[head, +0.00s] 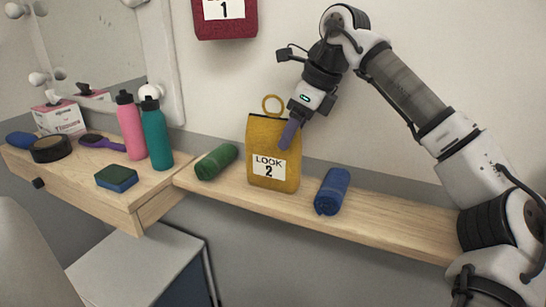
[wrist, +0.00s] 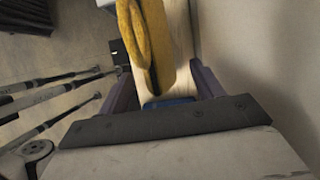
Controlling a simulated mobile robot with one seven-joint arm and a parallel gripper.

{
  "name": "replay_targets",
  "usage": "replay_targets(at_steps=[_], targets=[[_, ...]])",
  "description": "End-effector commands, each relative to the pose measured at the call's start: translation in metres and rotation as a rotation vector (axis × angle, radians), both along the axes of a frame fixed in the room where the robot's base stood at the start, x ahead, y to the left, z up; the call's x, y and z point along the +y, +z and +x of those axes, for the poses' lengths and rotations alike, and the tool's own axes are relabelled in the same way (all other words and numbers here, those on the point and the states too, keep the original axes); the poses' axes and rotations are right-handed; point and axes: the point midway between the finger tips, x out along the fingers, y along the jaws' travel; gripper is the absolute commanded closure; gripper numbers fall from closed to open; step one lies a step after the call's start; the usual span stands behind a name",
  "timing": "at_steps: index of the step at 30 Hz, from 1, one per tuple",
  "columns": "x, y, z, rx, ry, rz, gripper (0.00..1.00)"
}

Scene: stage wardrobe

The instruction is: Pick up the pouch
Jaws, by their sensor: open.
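A mustard-yellow pouch (head: 262,137) labelled "LOOK 2", with a ring loop on top, stands upright on the narrow wooden shelf. My gripper (head: 290,132) is at its upper right edge, with one purple finger overlapping the pouch in the head view; the other finger is hidden there. In the wrist view the yellow pouch (wrist: 156,40) and its loop show ahead, between the lines of the two spread fingers (wrist: 163,86). The gripper is open and holds nothing. I cannot tell whether a finger touches the pouch.
A green roll (head: 216,162) lies left of the pouch and a blue roll (head: 332,191) right of it on the shelf (head: 400,229). A red pouch (head: 226,18) labelled "1" is on the wall above. Bottles, a sponge (head: 117,178) and a tissue box crowd the left counter.

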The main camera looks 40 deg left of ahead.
Motion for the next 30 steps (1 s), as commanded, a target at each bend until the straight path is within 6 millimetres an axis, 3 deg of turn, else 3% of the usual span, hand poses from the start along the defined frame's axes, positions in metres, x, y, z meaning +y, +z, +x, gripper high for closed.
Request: replay_targets(at_steps=[6, 15, 27, 30], targets=[[0.010, -0.028, -0.006, 0.002, -0.001, 0.001, 0.34], [0.013, -0.034, -0.006, -0.001, -0.003, 0.002, 0.34], [0.012, -0.033, -0.006, -0.001, -0.003, 0.002, 0.85], [0.012, -0.033, -0.006, -0.001, -0.002, 0.002, 0.86]])
